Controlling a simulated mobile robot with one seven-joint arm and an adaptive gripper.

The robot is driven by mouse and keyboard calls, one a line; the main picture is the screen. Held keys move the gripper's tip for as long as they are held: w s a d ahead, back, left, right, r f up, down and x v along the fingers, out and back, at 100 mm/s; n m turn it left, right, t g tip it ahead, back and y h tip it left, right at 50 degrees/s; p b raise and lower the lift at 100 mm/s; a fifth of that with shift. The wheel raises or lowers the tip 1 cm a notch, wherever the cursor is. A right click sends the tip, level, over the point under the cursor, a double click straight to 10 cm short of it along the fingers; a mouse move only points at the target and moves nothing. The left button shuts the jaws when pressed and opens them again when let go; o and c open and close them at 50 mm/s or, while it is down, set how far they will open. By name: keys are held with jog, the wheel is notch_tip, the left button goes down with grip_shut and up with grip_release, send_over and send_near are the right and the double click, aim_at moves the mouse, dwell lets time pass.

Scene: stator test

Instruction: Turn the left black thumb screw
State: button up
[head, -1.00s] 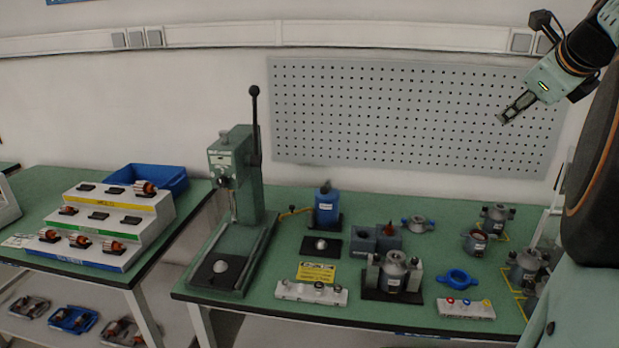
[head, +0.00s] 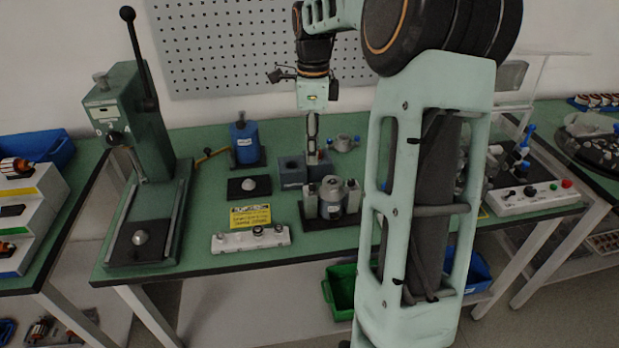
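A grey stator housing (head: 331,197) stands on a dark base plate between two light upright clamp blocks. The left clamp block (head: 310,204) shows a small dark top, which may be the left black thumb screw; it is too small to be sure. My gripper (head: 312,150) points down above the table, above and behind the left clamp block in the picture. It appears apart from the block. The finger gap is too small to judge.
A grey-blue block (head: 291,171) and a blue canister (head: 245,144) stand near the gripper. A green press (head: 128,130) stands at left.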

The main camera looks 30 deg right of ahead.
aim_at(313, 185)
notch_tip(313, 185, down, 10)
jog(key=shift+f, duration=0.15)
dwell(0.3)
jog(key=shift+c, duration=0.3)
grip_shut()
